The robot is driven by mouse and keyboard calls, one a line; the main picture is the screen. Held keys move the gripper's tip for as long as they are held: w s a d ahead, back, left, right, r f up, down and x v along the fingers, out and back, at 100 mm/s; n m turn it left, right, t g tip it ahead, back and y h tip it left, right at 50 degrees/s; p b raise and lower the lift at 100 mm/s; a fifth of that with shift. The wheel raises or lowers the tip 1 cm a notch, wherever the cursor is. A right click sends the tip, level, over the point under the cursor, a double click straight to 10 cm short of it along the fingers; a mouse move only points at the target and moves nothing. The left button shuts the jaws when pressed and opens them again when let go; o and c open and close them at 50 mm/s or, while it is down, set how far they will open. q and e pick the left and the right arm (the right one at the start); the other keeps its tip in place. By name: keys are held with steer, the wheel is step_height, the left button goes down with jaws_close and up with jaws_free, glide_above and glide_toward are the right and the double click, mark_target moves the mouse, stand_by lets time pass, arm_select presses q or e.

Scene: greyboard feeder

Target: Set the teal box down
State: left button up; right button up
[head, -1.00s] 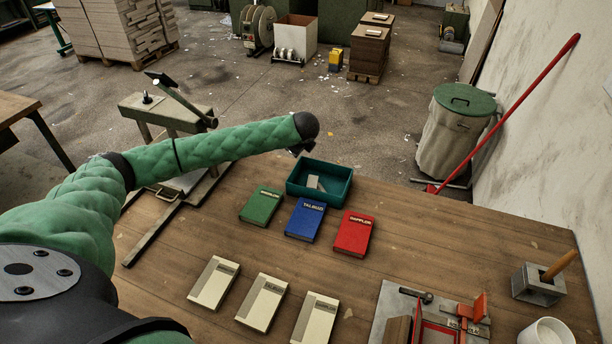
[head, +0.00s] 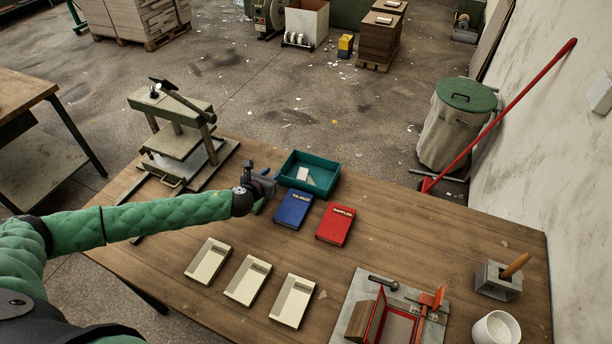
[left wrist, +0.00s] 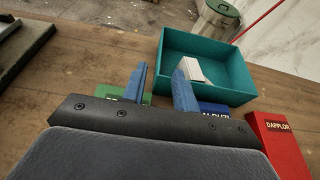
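The teal box (head: 302,187) is an open-topped tray standing flat on the wooden table, behind the blue and red books. Small pale pieces lie inside it. It also shows in the left wrist view (left wrist: 228,96), just beyond my fingers. My left gripper (head: 268,184) is left of the box, low over the green book, which it mostly hides in the head view. In the left wrist view its two blue fingers (left wrist: 162,88) stand apart, with no object seen held between them. My right gripper is in neither view.
The blue book (head: 293,208) and red book (head: 335,224) stand close in front of the teal box. Three cream boxes (head: 247,281) lie nearer me. A press (head: 178,128) is at the table's left, a red-framed jig (head: 395,325) at front right. The table's right middle is clear.

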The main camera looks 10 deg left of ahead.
mark_target(284, 165)
arm_select(q)
steer(key=x, duration=0.5)
steer(key=shift+w+d+f+b, duration=0.1)
steer(key=shift+w+f+b, duration=0.2)
steer(key=shift+b, duration=0.3)
steer(key=b+x, duration=0.2)
steer(key=x, duration=0.2)
steer(key=shift+d+f, duration=0.1)
steer(key=shift+f, duration=0.05)
steer(key=shift+w, duration=0.15)
jaws_close()
